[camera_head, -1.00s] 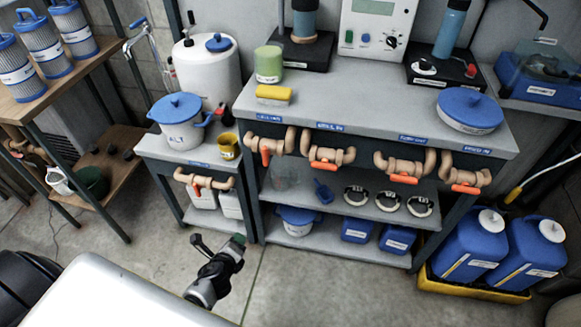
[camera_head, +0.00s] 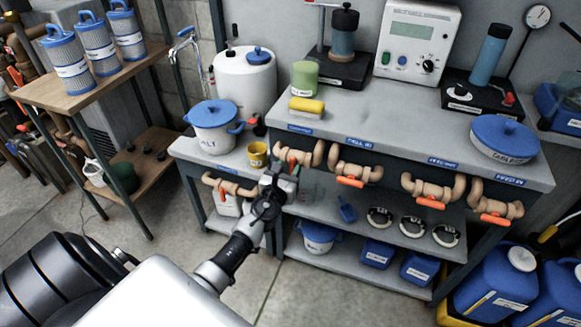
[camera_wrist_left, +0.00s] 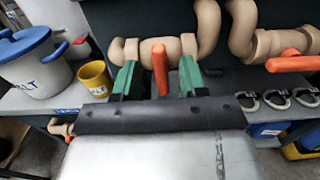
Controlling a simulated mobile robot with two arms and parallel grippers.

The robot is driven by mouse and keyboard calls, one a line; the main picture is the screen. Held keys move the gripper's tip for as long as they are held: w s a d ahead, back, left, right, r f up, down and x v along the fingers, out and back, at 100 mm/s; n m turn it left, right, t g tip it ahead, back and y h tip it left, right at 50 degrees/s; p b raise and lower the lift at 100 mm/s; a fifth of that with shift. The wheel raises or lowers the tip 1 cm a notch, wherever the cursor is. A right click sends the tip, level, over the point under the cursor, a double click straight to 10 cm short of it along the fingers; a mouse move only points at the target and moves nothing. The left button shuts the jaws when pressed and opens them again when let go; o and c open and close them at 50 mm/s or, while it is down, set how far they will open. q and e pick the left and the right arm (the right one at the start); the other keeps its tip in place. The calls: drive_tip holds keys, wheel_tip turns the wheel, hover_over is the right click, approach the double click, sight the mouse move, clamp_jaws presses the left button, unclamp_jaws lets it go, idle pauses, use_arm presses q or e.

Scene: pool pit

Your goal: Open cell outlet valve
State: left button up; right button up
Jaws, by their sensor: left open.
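Several tan pipe valves with orange handles run along the bench front under blue labels. The labels are too small to read surely, so I cannot tell which is the cell outlet. My left gripper (camera_head: 283,173) is at the leftmost bench valve (camera_head: 314,155) and partly hides it. In the left wrist view that valve's orange handle (camera_wrist_left: 160,69) stands upright between the open green fingertips (camera_wrist_left: 158,79), with gaps on both sides. The other bench handles, such as the second valve's (camera_head: 349,182), lie roughly sideways. My right gripper is not in view.
Left of the gripper, a side table holds a blue-lidded pot (camera_head: 213,130) and a yellow cup (camera_head: 257,154); a lower valve (camera_head: 229,185) is on its front. The bench shelf (camera_head: 390,228) below holds rings and a blue scoop. Blue jugs (camera_head: 497,283) stand at right.

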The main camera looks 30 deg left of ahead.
use_arm(q)
drive_tip(key=shift+x, duration=0.75)
drive_tip(key=shift+w, duration=0.1)
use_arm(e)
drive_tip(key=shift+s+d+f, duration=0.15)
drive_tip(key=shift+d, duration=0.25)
use_arm(q)
drive_tip(key=shift+c, duration=0.4)
clamp_jaws()
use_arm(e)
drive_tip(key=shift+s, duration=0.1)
